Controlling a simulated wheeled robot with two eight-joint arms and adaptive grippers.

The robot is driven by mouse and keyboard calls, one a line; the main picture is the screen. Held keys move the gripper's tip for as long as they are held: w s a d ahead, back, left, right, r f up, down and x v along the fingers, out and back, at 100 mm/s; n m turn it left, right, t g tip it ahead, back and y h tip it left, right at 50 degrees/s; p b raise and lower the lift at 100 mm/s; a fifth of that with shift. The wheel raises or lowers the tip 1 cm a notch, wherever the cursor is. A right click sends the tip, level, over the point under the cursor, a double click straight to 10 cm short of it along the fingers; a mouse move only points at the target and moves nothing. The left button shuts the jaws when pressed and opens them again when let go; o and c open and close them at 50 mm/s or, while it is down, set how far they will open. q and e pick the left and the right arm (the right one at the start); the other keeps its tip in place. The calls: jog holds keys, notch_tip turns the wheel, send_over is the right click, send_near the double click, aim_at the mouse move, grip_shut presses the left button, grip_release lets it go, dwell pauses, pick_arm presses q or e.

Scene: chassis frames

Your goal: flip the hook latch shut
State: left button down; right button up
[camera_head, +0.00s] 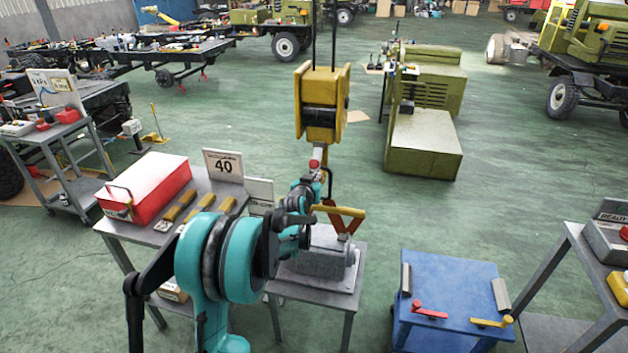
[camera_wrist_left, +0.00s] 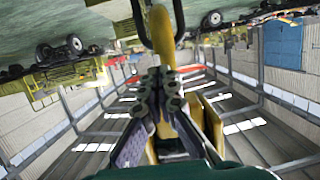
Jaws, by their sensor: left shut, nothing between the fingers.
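A yellow hook block (camera_head: 322,100) hangs on cables in the head view, with a dark curved hook (camera_head: 329,184) below it. A small red piece (camera_head: 314,163) shows by the hook's shank; I cannot tell if it is the latch. My left gripper (camera_head: 311,183) is at the hook, partly hidden by my teal arm. In the left wrist view my left gripper (camera_wrist_left: 160,82) is shut and empty, close in front of a yellow curved part (camera_wrist_left: 160,30) and a dark loop; contact is unclear. The latch's position is not clear. My right gripper is not in view.
A red toolbox (camera_head: 146,187) and a "40" sign (camera_head: 223,165) are at left. A blue cart (camera_head: 450,285) stands right. Green floor between is open.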

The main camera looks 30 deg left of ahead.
pick_arm(q)
jog(key=shift+w+a+f+b, duration=0.25)
jog(key=shift+w+f+b, duration=0.15)
jog(key=shift+w+f, duration=0.45)
jog(key=shift+w+a+f+b, duration=0.2)
jog(key=shift+w+f+b, duration=0.3)
jog(key=shift+w, duration=0.55)
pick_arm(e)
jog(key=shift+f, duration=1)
pick_arm(q)
jog(key=shift+f, duration=0.15)
